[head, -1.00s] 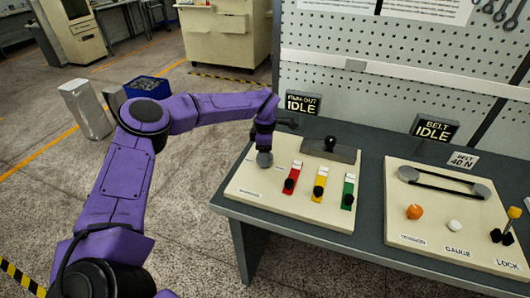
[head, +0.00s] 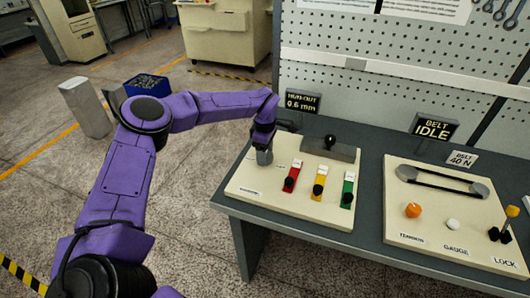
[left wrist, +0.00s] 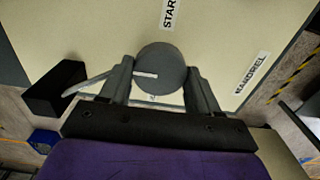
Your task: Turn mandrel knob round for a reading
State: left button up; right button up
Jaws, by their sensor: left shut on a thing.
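The mandrel knob (head: 265,158) is a grey round knob at the left of the cream panel. In the left wrist view the knob (left wrist: 168,58) shows from above with a short white mark on its face, lying nearly crosswise. My left gripper (head: 263,146) is shut on the knob, one finger on each side. The run-out display (head: 303,102) behind the panel reads 0.6 mm. In the wrist view a MANDREL label (left wrist: 251,74) lies right of the knob, and a partly cut-off label starting STAR (left wrist: 170,12) lies above it. My right gripper is not in view.
Red (head: 292,175), yellow (head: 320,181) and green (head: 348,188) sliders with black knobs stand right of the knob. A grey block with a black ball lever (head: 330,140) is behind them. A belt panel (head: 430,231) is further right; its display (head: 434,128) reads IDLE.

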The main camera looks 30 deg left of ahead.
pick_arm(q)
jog(key=o, duration=1.1)
jog(key=shift+a, duration=0.1)
jog(key=shift+c, duration=0.2)
notch_tip(320, 180, up, 10)
jog(key=b, duration=0.2)
jog(key=shift+r, duration=0.2)
